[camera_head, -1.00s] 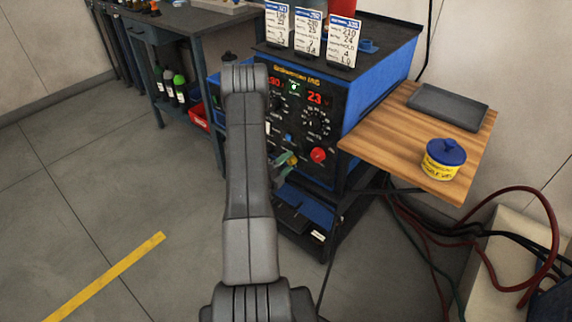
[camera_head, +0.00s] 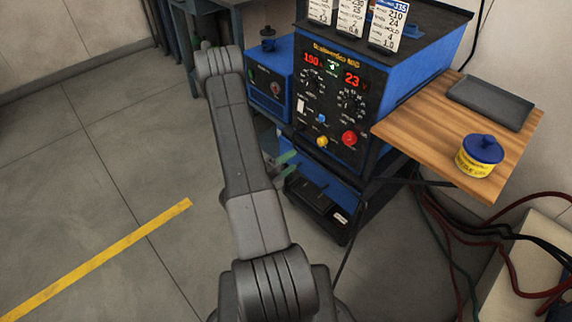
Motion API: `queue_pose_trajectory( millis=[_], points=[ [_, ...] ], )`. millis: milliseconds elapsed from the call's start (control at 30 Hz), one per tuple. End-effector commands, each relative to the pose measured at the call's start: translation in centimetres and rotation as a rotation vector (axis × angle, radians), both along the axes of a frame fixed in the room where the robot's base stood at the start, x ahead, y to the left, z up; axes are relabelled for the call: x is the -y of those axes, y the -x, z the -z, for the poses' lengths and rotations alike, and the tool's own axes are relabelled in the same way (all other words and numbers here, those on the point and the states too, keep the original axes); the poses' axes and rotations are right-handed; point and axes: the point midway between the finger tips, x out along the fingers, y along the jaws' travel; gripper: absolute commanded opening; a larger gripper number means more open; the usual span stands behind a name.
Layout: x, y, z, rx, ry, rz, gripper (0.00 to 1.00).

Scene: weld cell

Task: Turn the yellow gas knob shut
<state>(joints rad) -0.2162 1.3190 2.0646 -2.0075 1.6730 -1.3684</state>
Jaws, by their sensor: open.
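The yellow gas knob (camera_head: 322,142) sits low on the dark front panel of the blue welding machine (camera_head: 390,105), left of a red knob and below a small blue one. It is in plain view, but its turn position is too small to tell. My gripper (camera_head: 289,164) is mostly hidden behind my grey arm. Two greenish fingertips show past the arm, apart from each other, with nothing seen between them. In the picture they are to the lower left of the yellow knob, not touching it.
A red knob (camera_head: 349,138) is close beside the yellow one. A wooden side shelf (camera_head: 425,140) juts out at the right, with a yellow tub with a blue lid (camera_head: 480,155) and a dark tray (camera_head: 490,102). Hoses (camera_head: 520,260) lie at lower right. The floor at left is clear.

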Motion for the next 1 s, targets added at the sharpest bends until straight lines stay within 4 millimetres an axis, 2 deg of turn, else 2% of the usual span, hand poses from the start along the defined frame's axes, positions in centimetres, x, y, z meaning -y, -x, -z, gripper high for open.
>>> queue_pose_trajectory(
  millis=[200,667,1000],
  points=[
    [-0.9,0.7,0.0,0.0,0.0,0.0,0.51],
    [-1.0,0.8,0.0,0.001,0.001,0.001,0.51],
    [0.1,0.0,0.0,0.001,-0.001,0.004,0.51]
  ],
)
